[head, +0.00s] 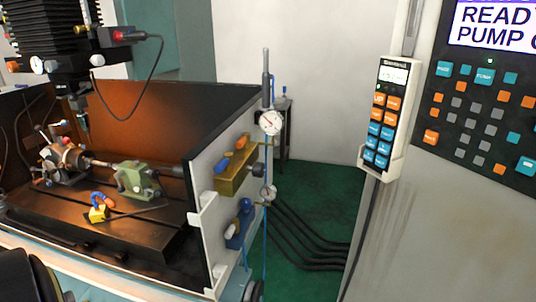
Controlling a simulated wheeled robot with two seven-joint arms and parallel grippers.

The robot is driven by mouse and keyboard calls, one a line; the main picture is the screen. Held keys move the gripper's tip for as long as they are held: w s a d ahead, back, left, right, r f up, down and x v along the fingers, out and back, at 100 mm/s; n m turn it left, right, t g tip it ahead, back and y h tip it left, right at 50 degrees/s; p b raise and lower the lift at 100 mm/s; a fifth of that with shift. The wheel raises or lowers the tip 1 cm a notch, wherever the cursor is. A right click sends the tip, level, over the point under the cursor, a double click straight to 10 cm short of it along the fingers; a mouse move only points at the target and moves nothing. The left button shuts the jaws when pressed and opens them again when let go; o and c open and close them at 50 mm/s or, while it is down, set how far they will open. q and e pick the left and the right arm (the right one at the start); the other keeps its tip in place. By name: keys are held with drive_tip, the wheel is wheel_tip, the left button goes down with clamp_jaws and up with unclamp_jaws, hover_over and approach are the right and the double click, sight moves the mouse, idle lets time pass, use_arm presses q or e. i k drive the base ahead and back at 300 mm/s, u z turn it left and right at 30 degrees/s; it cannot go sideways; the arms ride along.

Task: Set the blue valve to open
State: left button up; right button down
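On the white side panel of the machine, a brass block (237,178) carries an orange lever (242,141) and a small blue lever (222,165). Below it, a blue fitting (238,232) with a rounded blue top (246,205) is fixed to the same panel. I cannot tell for sure which of these blue parts is the blue valve, or whether it stands open or shut. Neither of my grippers shows in the head view. A dark rounded shape at the lower left corner may be part of my arm.
A round gauge (270,122) and a smaller gauge (268,194) stand beside the panel's right edge. A keypad pendant (382,115) hangs on the cabinet at right, beside a button panel (483,118). Black hoses (310,245) cross the green floor. The chuck (66,158) is at left.

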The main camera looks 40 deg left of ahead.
sight(226, 163)
drive_tip(key=k, duration=0.6)
drive_tip(key=u, duration=0.9)
drive_tip(key=i, duration=0.5)
drive_tip(key=z, duration=0.05)
